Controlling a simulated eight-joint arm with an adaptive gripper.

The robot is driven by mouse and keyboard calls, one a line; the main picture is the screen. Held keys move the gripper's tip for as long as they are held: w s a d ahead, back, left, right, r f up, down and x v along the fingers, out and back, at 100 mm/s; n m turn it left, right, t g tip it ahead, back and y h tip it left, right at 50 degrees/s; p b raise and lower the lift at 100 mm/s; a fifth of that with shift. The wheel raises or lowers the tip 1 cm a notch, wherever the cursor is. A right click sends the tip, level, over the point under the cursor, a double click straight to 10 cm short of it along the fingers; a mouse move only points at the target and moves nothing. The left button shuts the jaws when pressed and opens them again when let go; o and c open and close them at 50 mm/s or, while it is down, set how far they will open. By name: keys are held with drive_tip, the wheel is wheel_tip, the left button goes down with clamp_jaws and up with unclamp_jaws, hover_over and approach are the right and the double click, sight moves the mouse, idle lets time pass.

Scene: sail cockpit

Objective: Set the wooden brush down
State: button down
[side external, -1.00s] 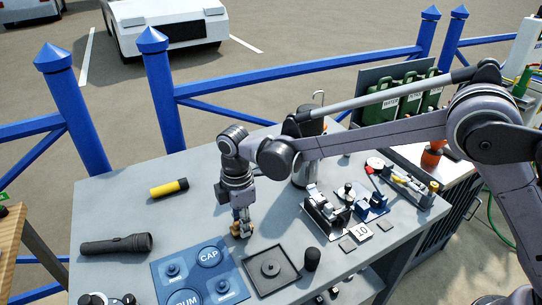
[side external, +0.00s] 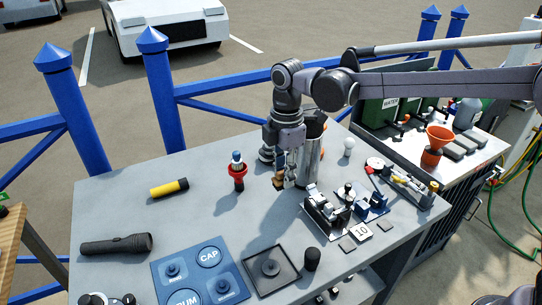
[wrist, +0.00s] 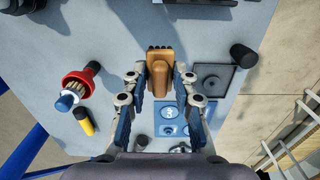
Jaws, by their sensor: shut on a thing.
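The wooden brush (wrist: 160,68), with a tan wooden body and dark bristles, is between the fingers of my gripper (wrist: 161,78) in the wrist view. In the side view my gripper (side external: 285,181) points down and is shut on the brush (side external: 279,180), which is small and partly hidden by the fingers. The brush appears held above the grey table (side external: 215,225), left of a tall metal cylinder (side external: 311,162). The exact gap to the table cannot be told.
A red item with a blue top (side external: 237,172) stands left of my gripper. A yellow-black flashlight (side external: 169,188) and a black flashlight (side external: 116,244) lie further left. A blue mat (side external: 190,262), a black tray (side external: 270,268) and metal fixtures (side external: 328,210) are nearer the front. The table's middle-left is clear.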

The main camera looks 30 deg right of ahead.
drive_tip(key=s+d+r+m, duration=0.2)
drive_tip(key=s+d+m, duration=0.1)
drive_tip(key=d+m, duration=1.5)
drive_tip(key=m, duration=0.3)
drive_tip(key=shift+s+d, duration=0.2)
drive_tip(key=shift+d, duration=0.15)
drive_tip(key=shift+a, duration=0.15)
drive_tip(key=w+a+f+n, duration=0.2)
drive_tip(key=w+a, duration=0.2)
drive_tip(key=a, duration=0.6)
drive_tip(key=w+a+f+n, duration=0.1)
drive_tip(key=w+a, duration=0.3)
drive_tip(key=a, duration=0.5)
wheel_tip(320, 180, down, 10)
drive_tip(key=shift+s+a+r, duration=0.15)
drive_tip(key=shift+r, duration=0.1)
